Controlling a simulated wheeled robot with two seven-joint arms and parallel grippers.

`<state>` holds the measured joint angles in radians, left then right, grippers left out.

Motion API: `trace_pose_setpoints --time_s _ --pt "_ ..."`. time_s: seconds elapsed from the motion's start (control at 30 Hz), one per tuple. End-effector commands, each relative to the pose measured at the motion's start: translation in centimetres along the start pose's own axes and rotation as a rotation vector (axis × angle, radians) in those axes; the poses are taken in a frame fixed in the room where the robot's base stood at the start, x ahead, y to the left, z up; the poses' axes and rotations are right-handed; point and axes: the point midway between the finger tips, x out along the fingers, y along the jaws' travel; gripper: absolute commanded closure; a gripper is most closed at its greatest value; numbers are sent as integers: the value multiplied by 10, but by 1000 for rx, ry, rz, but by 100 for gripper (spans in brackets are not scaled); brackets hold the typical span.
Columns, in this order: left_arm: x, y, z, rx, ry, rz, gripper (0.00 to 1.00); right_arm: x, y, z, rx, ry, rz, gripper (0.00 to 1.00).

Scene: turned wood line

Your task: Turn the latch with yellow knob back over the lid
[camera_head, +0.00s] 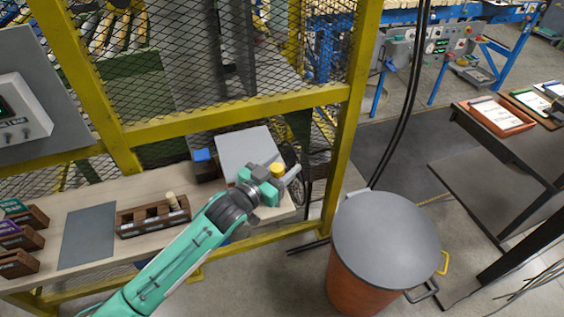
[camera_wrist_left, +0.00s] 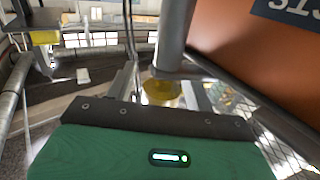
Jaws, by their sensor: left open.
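The yellow knob (camera_head: 278,169) shows at the right end of the bench, beside a flat grey panel (camera_head: 245,150) that looks like the lid. My left gripper (camera_head: 286,178) is at the knob, and its fingers are open. In the left wrist view the knob (camera_wrist_left: 162,92) appears between the two grey fingers (camera_wrist_left: 163,88), with no clear grip on it. The latch arm under the knob is mostly hidden by my gripper, so its angle cannot be told. My right gripper is not in view.
A yellow mesh guard frame (camera_head: 230,107) rises behind the bench. A grey-topped drum (camera_head: 388,240) stands to the right. An orange surface (camera_wrist_left: 260,50) fills the wrist view's upper right.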

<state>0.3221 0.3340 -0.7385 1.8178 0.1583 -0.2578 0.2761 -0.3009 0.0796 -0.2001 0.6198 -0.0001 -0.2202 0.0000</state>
Motion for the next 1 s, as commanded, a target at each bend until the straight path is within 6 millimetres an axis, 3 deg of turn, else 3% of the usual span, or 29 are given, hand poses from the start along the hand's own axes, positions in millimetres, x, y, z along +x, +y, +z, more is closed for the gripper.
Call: trace_pose_setpoints --time_s 0.3,0.53,1.0 --pt "2 0 0 0 0 0 46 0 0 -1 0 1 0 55" --pt "2 0 0 0 0 0 91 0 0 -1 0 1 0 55" --pt "4 4 -1 8 10 139 90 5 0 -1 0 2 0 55"
